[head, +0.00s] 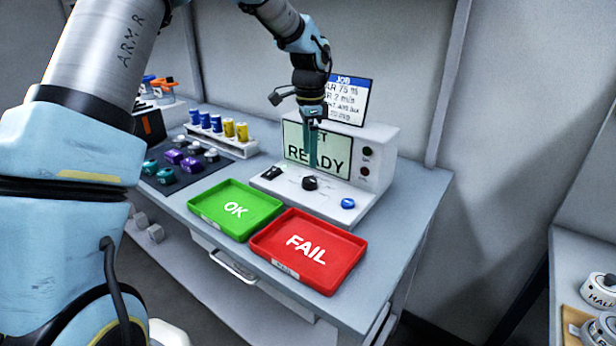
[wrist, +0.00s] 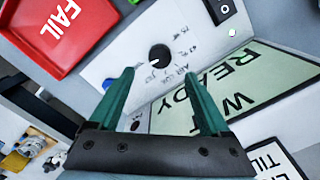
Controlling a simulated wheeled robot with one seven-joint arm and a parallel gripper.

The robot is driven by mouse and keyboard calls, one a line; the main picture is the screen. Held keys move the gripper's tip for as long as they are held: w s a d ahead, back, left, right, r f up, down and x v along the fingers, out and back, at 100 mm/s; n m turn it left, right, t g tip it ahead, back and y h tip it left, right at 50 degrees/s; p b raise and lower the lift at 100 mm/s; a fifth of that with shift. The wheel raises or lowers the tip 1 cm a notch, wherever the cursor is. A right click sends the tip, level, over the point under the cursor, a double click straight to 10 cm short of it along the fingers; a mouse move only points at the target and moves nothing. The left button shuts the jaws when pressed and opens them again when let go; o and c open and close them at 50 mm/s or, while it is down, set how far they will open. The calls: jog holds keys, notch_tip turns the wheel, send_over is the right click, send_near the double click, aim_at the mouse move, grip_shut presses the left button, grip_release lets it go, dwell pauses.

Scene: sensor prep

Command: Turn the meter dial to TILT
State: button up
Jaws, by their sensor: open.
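The meter (head: 378,150) is a pale box with a lit screen (head: 318,150) reading READY; my gripper hides part of its upper line. Its dial (head: 310,183) is a round black knob on the sloped front panel. In the wrist view the dial (wrist: 160,54) sits ahead of and between my fingertips, with small labels around it that I cannot read reliably. My gripper (head: 311,162) points down over the panel, its green fingers open and empty. In the wrist view the fingers (wrist: 158,74) appear apart from the dial.
A green OK tray (head: 268,222) and a red FAIL tray (head: 345,270) lie in front of the meter. A blue button (head: 348,203) and a black switch (head: 272,173) flank the dial. A job card (head: 348,100) stands behind. Sensors on a dark mat (head: 190,178) lie left.

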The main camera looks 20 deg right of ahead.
aim_at(310, 180)
notch_tip(310, 180, down, 8)
jog(key=shift+r+p, duration=0.15)
jog(key=shift+p, duration=0.7)
grip_shut()
